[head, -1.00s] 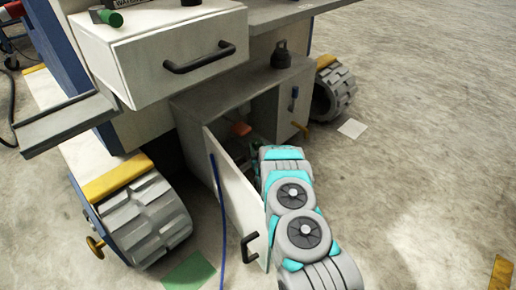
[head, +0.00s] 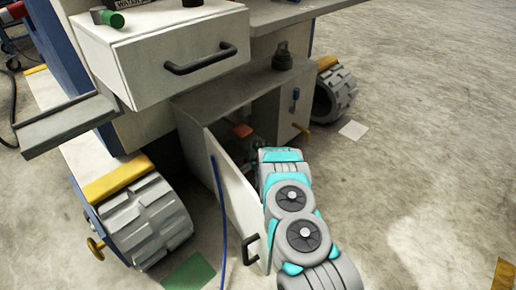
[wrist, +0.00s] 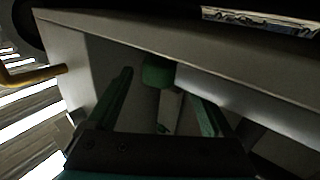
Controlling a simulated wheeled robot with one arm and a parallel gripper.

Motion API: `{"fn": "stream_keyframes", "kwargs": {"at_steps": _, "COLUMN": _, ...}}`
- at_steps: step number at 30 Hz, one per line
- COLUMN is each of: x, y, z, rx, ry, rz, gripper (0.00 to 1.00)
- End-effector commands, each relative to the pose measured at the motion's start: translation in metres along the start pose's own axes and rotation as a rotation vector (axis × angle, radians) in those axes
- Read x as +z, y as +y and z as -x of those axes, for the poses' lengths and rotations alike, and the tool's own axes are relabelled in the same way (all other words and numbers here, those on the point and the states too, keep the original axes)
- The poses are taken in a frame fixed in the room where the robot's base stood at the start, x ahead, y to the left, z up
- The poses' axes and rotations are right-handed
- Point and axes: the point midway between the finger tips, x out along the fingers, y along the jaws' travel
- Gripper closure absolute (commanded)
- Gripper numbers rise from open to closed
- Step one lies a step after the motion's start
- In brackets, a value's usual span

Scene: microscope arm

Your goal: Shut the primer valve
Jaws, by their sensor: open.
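No valve is clearly marked as the primer valve, so I cannot tell which part it is. Inside the open cabinet (head: 212,106) in the head view is an orange-red part (head: 241,130). In the wrist view a rounded green part (wrist: 157,72) is at the upper middle, below a pale panel edge. My gripper (wrist: 162,85) is open, its two dark green fingers on either side of that part. Nothing shows held between them, and I cannot tell if they touch it. In the head view my arm hides the gripper at the cabinet opening.
The cabinet door (head: 235,190) stands open just left of my arm. A drawer (head: 160,50) juts out above. A large wheel (head: 145,222) stands left.

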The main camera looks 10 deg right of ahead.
Motion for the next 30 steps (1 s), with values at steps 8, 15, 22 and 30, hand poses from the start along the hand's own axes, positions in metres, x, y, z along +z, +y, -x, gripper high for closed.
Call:
{"fn": "stream_keyframes", "kwargs": {"at_steps": 8, "x": 0.000, "y": 0.000, "z": 0.006, "rx": 0.000, "ry": -0.002, "rz": 0.000, "gripper": 0.15}}
{"fn": "stream_keyframes", "kwargs": {"at_steps": 15, "x": 0.000, "y": 0.000, "z": 0.031, "rx": 0.001, "ry": -0.003, "rz": -0.001, "gripper": 0.15}}
{"fn": "stream_keyframes", "kwargs": {"at_steps": 22, "x": 0.000, "y": 0.001, "z": 0.064, "rx": 0.001, "ry": -0.003, "rz": 0.000, "gripper": 0.15}}
{"fn": "stream_keyframes", "kwargs": {"at_steps": 30, "x": 0.000, "y": 0.000, "z": 0.078, "rx": 0.000, "ry": -0.001, "rz": 0.000, "gripper": 0.15}}
